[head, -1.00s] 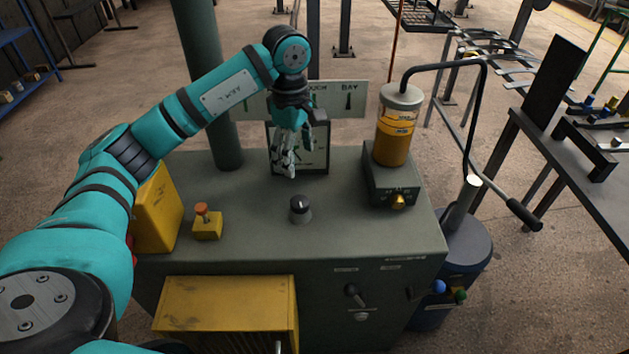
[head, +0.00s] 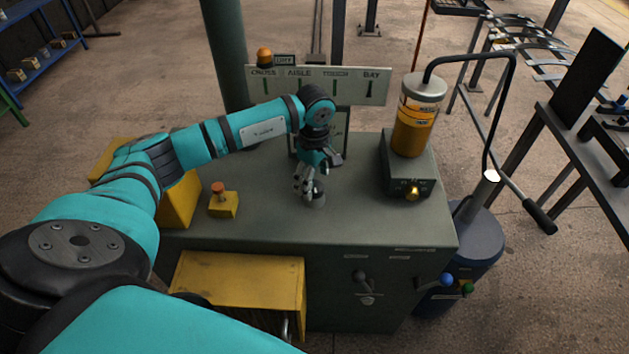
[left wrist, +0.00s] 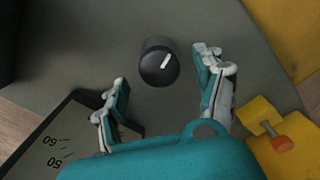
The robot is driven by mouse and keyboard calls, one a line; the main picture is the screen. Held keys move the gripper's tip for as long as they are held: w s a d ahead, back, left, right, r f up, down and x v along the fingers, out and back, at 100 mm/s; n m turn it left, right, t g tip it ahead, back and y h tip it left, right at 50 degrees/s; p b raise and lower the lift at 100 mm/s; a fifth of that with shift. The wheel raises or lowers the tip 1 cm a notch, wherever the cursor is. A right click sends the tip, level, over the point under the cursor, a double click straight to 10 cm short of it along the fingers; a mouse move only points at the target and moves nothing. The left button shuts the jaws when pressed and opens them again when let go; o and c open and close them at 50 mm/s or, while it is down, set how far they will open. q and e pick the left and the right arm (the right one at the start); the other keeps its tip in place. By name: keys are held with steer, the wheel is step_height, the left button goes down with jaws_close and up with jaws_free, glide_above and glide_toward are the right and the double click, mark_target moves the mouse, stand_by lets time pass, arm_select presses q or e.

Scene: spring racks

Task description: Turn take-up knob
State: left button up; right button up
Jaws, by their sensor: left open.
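The take-up knob (head: 314,194) is a round dark knob on a grey base on top of the green cabinet (head: 270,222). In the left wrist view the knob (left wrist: 159,64) shows a white pointer line on its black cap. My left gripper (head: 308,187) is just above the knob and partly covers it in the head view. In the left wrist view its two fingers (left wrist: 163,75) are spread, one on each side, with the knob just beyond and between the tips. It does not clasp the knob. My right gripper is not in view.
A yellow block with an orange button (head: 223,203) stands left of the knob. A gauge panel (left wrist: 62,140) is close to the gripper. An amber oil reservoir (head: 414,125) on a dark box stands at the right. The cabinet top in front is clear.

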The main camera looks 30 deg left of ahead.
arm_select(q)
steer(key=shift+f, duration=1.1)
steer(key=c, duration=1.2)
steer(key=shift+o, duration=0.2)
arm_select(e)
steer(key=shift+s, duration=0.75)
arm_select(q)
steer(key=shift+f+n, duration=0.1)
steer(key=shift+n, duration=0.3)
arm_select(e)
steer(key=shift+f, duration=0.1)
